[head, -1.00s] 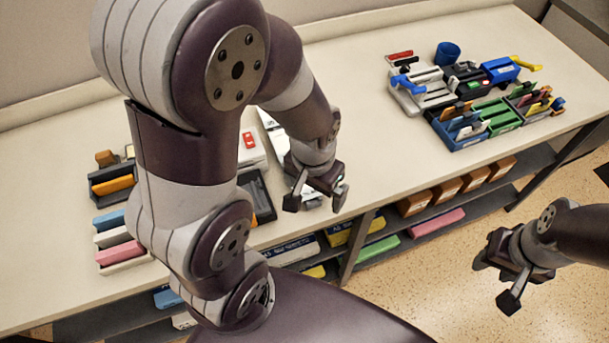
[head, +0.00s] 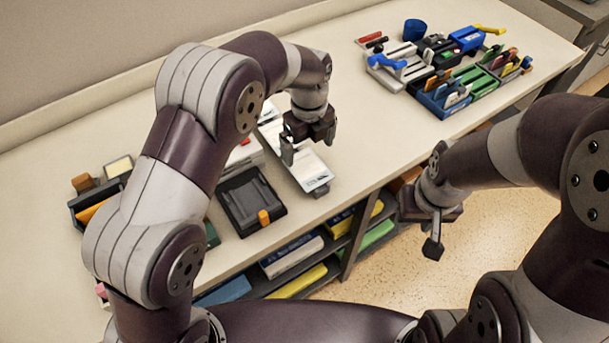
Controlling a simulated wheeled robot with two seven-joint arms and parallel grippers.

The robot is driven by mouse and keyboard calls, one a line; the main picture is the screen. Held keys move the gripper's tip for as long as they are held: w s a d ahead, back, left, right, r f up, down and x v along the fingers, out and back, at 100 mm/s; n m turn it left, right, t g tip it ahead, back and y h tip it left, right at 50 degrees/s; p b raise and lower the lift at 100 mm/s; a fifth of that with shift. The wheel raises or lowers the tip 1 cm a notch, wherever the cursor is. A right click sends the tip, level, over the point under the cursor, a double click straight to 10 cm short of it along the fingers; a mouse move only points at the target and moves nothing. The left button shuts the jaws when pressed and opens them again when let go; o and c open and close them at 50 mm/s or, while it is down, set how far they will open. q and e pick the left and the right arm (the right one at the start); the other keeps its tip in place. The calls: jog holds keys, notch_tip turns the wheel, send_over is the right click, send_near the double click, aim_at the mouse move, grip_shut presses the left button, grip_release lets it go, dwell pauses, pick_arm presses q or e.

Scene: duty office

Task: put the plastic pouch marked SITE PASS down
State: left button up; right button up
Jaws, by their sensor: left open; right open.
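I cannot make out any pouch with a readable SITE PASS mark. My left gripper (head: 309,148) is open, fingers pointing down, above a long white flat item (head: 305,172) near the table's front edge. Whether a clear pouch lies on that item, under the fingers, is too small to tell. I see nothing clearly held in the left jaws. My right gripper (head: 424,226) is open and empty, in front of the table and over the floor.
A black tray-like device (head: 250,203) with an orange part lies left of the white item. Blue and green organisers (head: 442,100), a blue cup (head: 414,29) and tools fill the far right. The table (head: 365,130) is bare between. Shelves with binders (head: 292,255) are below.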

aim_at(308, 168)
pick_arm(q)
notch_tip(308, 168, down, 6)
jog(key=shift+w+r+p, duration=0.1)
jog(key=shift+r+p, duration=0.05)
jog(key=shift+p, duration=0.8)
jog(key=shift+a+f, duration=0.1)
jog(key=shift+f, duration=0.1)
jog(key=c, duration=0.9)
